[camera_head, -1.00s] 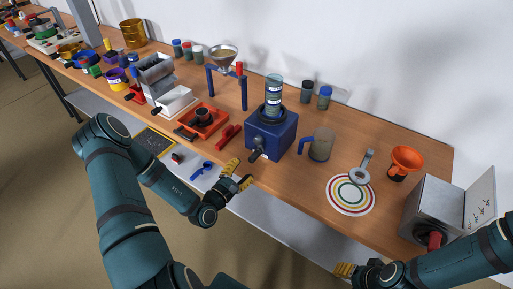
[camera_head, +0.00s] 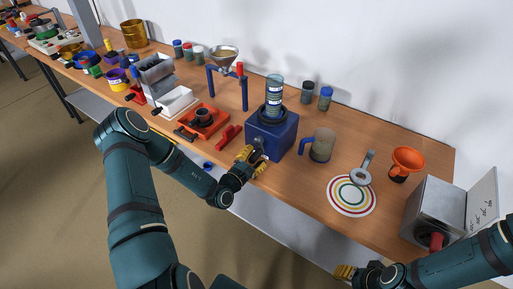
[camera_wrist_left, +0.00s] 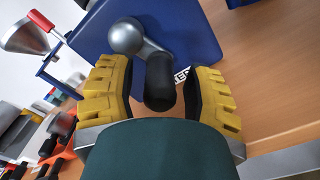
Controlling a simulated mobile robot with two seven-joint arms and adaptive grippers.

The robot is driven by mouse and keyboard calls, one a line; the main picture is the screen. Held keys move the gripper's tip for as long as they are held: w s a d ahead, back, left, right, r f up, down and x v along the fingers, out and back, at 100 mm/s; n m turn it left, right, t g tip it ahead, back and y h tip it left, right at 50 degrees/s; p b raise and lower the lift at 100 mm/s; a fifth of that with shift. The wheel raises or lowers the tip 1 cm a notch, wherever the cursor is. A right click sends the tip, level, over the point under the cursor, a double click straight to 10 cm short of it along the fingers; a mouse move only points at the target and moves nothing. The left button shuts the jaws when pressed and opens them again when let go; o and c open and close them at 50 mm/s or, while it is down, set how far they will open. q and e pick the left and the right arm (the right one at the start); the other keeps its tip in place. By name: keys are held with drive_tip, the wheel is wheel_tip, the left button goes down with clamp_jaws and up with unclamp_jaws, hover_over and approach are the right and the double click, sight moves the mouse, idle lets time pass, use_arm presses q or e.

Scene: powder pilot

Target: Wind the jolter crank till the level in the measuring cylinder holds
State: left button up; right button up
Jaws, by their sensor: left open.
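The blue jolter box (camera_head: 272,137) stands near the front edge of the bench, with the measuring cylinder (camera_head: 274,92) upright on top. The cylinder's level is too small to read. The crank (camera_wrist_left: 136,45) has a grey hub and arm on the box's front face and a black handle (camera_wrist_left: 160,84). My left gripper (camera_head: 251,158) is at the crank; in the left wrist view its yellow fingers (camera_wrist_left: 158,92) are open, one on each side of the black handle, with visible gaps. My right gripper (camera_head: 357,272) is low at the front right, away from the bench things; its jaw opening is unclear.
A clear mug with a blue handle (camera_head: 320,146) stands right of the box. A ringed target mat (camera_head: 350,208), an orange funnel (camera_head: 405,163) and a metal box (camera_head: 426,212) are farther right. A funnel stand (camera_head: 244,92) and a red tray (camera_head: 204,133) are left.

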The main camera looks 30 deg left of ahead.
use_arm(q)
clamp_jaws()
drive_tip(key=shift+d+r+p, duration=0.6)
drive_tip(key=shift+d+p, duration=0.1)
drive_tip(key=shift+p, duration=0.05)
drive_tip(key=shift+d+r, duration=0.15)
drive_tip(key=shift+d, duration=0.2)
